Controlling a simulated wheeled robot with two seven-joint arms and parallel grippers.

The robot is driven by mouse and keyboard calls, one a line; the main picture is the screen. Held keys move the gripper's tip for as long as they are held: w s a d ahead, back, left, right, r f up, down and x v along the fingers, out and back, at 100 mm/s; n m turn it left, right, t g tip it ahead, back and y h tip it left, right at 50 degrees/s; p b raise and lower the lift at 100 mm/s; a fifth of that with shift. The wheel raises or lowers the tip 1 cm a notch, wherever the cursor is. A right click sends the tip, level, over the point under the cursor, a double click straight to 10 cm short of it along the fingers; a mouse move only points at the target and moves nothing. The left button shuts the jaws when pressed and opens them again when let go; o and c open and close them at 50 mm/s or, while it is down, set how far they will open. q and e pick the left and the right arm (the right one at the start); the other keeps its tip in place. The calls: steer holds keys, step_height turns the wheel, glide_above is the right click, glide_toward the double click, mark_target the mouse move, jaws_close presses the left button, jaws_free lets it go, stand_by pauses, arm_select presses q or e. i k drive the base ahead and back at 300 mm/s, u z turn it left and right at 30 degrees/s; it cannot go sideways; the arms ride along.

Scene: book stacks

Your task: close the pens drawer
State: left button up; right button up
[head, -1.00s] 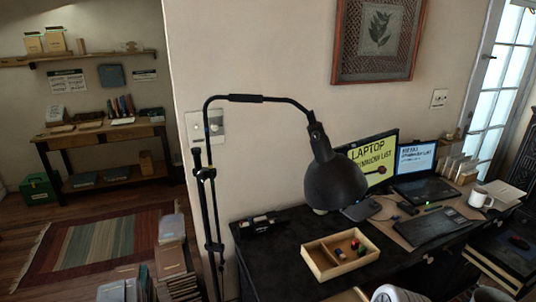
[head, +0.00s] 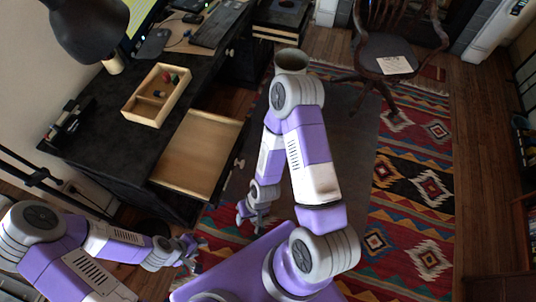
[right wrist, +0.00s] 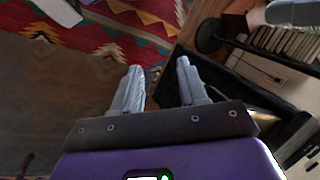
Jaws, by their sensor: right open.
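One desk drawer (head: 198,152) is pulled well out in the head view. Its pale wood floor looks bare, and no label on it is readable. My right gripper (head: 252,214) is open and empty, to the right of and below the drawer's front end in the picture, apart from it. Its two parted fingers also show in the right wrist view (right wrist: 158,82), with nothing between them. My left gripper (head: 192,252) is near the bottom of the head view, below the drawer, with its fingers apart and empty.
The dark desk (head: 105,130) carries a wooden tray (head: 157,95) with small items, a lamp (head: 88,28) and a keyboard (head: 214,24). A chair (head: 388,55) stands at the back right. The patterned rug (head: 412,190) is open floor on the right.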

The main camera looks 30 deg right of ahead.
mark_target(199, 162)
steer(key=z, duration=0.8)
steer(key=i, duration=0.1)
steer(key=u, duration=0.1)
steer(key=k, duration=1.3)
steer(key=u, duration=0.55)
steer(key=i, duration=1.05)
steer(key=z, duration=0.4)
